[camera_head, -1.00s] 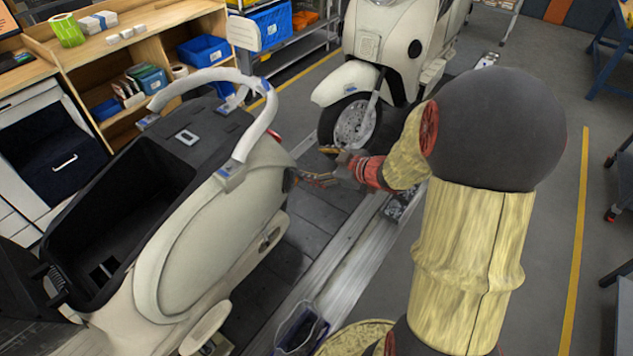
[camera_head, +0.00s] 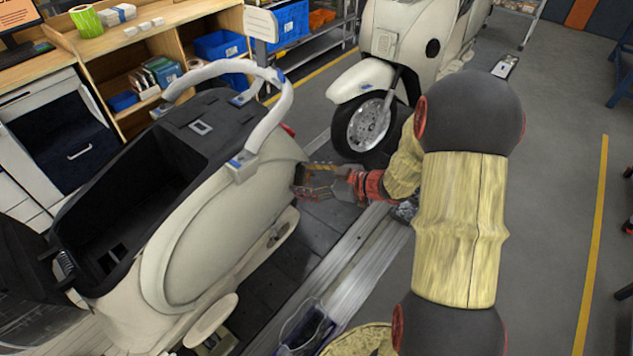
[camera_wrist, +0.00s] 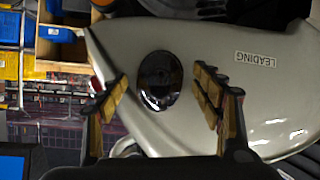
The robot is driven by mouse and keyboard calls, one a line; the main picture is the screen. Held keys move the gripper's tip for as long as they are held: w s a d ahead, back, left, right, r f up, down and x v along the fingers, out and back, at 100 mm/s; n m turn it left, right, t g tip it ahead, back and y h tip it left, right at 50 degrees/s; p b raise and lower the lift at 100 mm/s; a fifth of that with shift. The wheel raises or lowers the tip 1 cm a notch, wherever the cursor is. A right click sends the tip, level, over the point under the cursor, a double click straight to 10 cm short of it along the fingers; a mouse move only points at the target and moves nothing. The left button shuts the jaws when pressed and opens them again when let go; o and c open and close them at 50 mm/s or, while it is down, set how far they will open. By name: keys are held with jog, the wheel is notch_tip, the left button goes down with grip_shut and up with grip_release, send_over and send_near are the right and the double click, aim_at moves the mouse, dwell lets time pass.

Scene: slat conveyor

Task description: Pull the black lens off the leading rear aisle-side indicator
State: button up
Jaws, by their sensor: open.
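The leading scooter (camera_head: 215,225) is cream with a grey grab rail, its seat bay open, at the left of the head view. In the wrist view its cream rear panel (camera_wrist: 215,60) carries a "LEADING" label. A glossy black oval lens (camera_wrist: 159,80) sits on that panel. My gripper (camera_wrist: 163,98) is open, its tan-padded fingers left and right of the lens, with nothing seen between them but the lens and panel. Whether the pads touch it I cannot tell. In the head view my gripper (camera_head: 318,180) is at the scooter's rear corner, where the lens is hidden.
A second cream scooter (camera_head: 400,75) stands behind, its front wheel (camera_head: 367,125) near my forearm. A metal conveyor rail (camera_head: 350,265) runs beside the leading scooter. A wooden workbench (camera_head: 150,45) with blue bins is at the back left. Open floor (camera_head: 550,200) lies at the right.

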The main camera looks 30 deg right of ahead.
jog(key=shift+w+a, duration=0.1)
jog(key=shift+w, duration=0.1)
jog(key=shift+c, duration=0.4)
jog(key=shift+r, duration=0.1)
jog(key=c, duration=0.8)
jog(key=shift+c, duration=0.3)
jog(key=o, duration=0.7)
jog(key=shift+o, duration=1.2)
jog(key=shift+w, duration=0.15)
